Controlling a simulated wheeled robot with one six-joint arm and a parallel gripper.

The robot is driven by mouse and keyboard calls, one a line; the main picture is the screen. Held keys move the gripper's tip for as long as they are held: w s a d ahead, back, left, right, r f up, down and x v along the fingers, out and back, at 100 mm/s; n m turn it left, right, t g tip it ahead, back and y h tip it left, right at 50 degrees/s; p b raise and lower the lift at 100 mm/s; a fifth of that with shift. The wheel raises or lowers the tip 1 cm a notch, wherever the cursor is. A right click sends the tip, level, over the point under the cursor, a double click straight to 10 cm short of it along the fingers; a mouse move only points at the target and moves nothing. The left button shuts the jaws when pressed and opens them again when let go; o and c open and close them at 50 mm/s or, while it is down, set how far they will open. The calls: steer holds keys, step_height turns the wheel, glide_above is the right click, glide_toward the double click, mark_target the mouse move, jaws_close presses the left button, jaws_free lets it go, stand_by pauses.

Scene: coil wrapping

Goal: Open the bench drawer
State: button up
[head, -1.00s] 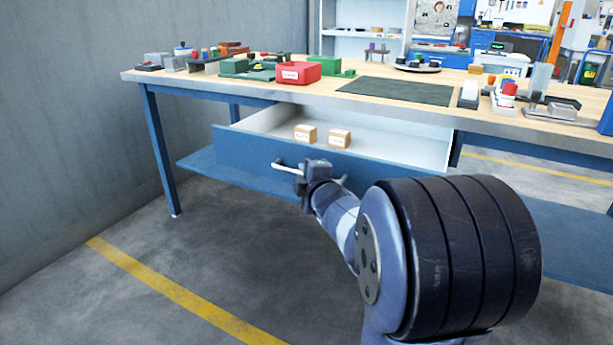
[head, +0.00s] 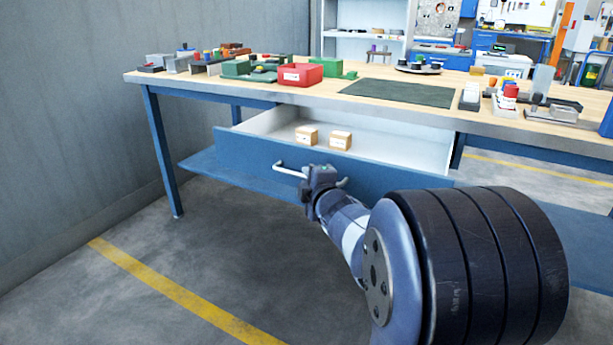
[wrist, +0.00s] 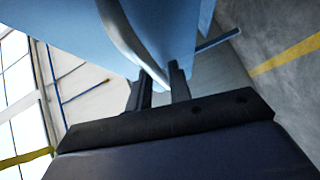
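The bench drawer (head: 250,159) has a blue front and pale inner walls. It stands pulled out of the workbench (head: 290,91), with two small labelled boxes (head: 307,135) (head: 340,140) inside. Its pale bar handle (head: 288,171) runs across the front. My gripper (head: 321,174) is at the handle's middle and hides part of it. In the wrist view, my gripper's two dark fingers (wrist: 163,82) stand apart, with a gap between them. The handle (wrist: 128,40) runs down to the fingertips there. I cannot tell whether the fingers touch it.
A red bin (head: 301,74), green parts, a dark mat (head: 398,92) and several tools lie on the benchtop. A blue lower shelf (head: 205,167) is under the bench. A grey wall (head: 70,110) is at left. The floor in front, with a yellow line (head: 170,288), is clear.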

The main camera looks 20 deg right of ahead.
steer(key=s+a+r+p, duration=0.1)
steer(key=s+p, duration=0.1)
steer(key=s, duration=0.7)
steer(key=shift+r, duration=0.15)
steer(key=shift+w, duration=0.1)
steer(key=w+b, duration=0.1)
steer(key=w, duration=0.2)
steer(key=w+f+b, duration=0.1)
steer(key=w, duration=0.3)
steer(key=w+d, duration=0.1)
steer(key=w, duration=0.2)
steer(key=shift+w+f+b, duration=0.25)
steer(key=shift+f+b, duration=0.05)
steer(key=shift+b, duration=0.1)
steer(key=shift+w+d, duration=0.2)
steer(key=shift+d, duration=0.05)
